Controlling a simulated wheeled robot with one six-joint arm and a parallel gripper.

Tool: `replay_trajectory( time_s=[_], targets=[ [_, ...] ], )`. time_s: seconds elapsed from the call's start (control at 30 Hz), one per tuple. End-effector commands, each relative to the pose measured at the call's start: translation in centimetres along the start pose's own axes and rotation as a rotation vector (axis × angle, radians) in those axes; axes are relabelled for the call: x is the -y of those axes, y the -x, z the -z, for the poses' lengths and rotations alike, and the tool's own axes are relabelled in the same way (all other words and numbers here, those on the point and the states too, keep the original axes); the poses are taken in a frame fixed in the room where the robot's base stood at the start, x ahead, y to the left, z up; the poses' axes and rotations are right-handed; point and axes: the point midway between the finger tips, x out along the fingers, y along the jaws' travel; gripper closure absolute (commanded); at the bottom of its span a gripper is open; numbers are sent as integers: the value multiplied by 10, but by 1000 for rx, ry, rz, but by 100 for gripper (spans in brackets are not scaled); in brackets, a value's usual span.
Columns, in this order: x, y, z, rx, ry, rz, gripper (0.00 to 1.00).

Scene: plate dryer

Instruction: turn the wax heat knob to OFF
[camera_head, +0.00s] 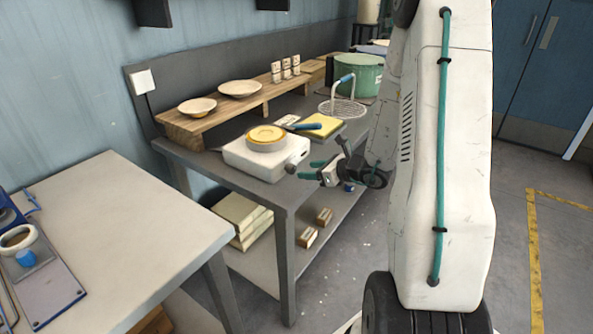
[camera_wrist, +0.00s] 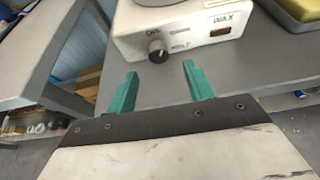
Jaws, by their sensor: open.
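The wax heater is a white box (camera_head: 262,158) with a round pot of yellow wax (camera_head: 266,134) on top, near the front edge of the grey bench. In the wrist view its front panel (camera_wrist: 195,42) carries the label WAX. The knob also shows in the head view (camera_head: 291,168). My gripper (camera_wrist: 158,75) is open with green fingers, in front of the panel. The knob lies ahead, between the fingertip lines, and appears untouched.
A yellow pad in a tray (camera_head: 320,126) lies right of the heater, with a blue-handled tool beside it. A wooden shelf (camera_head: 190,128) with bowls stands behind. A green pot (camera_head: 358,76) is farther back. A separate table (camera_head: 110,225) stands at left.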

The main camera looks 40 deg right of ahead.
Motion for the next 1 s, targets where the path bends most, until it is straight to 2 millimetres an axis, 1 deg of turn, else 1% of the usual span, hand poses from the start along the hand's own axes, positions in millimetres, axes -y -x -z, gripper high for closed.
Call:
replay_trajectory(
  time_s=[0.03,0.1,0.3,0.47,0.7,0.73,0.77,0.8,0.87,0.9,1.0],
  targets=[
    [-2,-10,0,0,0,-5,48],
    [-2,-22,0,0,2,-6,48],
    [-2,-50,0,-1,3,-6,48],
    [-2,-60,-1,0,4,-4,48],
    [-2,-61,-1,0,4,-4,48],
    [-2,-61,-1,0,4,-4,50],
    [-2,-61,-1,0,4,-4,59],
    [-2,-61,-1,0,4,-4,70],
    [-2,-61,-1,0,4,-4,86],
    [-2,-61,-1,0,4,-4,92],
    [-2,-61,-1,0,4,-3,92]
  ],
)
